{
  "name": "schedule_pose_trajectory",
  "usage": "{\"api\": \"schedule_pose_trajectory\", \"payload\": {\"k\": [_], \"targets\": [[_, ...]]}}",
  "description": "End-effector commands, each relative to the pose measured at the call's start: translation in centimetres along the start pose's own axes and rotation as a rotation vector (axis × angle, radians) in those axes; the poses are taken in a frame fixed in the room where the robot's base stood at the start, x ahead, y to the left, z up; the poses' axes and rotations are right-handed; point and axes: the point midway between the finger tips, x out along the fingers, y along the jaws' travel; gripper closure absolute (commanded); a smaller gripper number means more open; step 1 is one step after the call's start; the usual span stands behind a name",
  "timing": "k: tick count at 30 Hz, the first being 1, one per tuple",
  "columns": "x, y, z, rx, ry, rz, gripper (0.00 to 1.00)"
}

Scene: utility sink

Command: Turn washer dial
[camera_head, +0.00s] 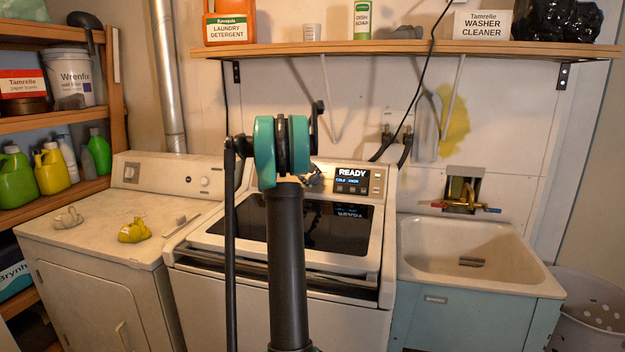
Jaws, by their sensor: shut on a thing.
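The washer (275,275) stands in the middle, with a dark glass lid and a control panel at its back. The panel's lit display (353,180) reads "READY" above smaller blue text. My arm with its teal joint stands in front of the panel's left and middle part. A small part of my gripper (316,178) shows just left of the display, against the panel. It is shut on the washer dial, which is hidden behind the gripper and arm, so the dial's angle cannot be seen.
A white dryer (80,230) with knobs stands left, carrying a yellow object (134,231) and a grey one (68,218). A utility sink (470,255) is at right. A wooden shelf (410,48) with detergent and boxes hangs above. Hoses hang behind the washer.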

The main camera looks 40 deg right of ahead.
Motion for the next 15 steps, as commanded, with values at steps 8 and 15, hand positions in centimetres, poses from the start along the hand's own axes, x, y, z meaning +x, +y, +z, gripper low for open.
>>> {"api": "schedule_pose_trajectory", "payload": {"k": [8, 15], "targets": [[0.02, 0.08, 0.11, 0.246, -0.002, -0.091, 0.87], [0.02, 0.15, 0.14, 0.461, -0.002, -0.17, 0.87]]}}
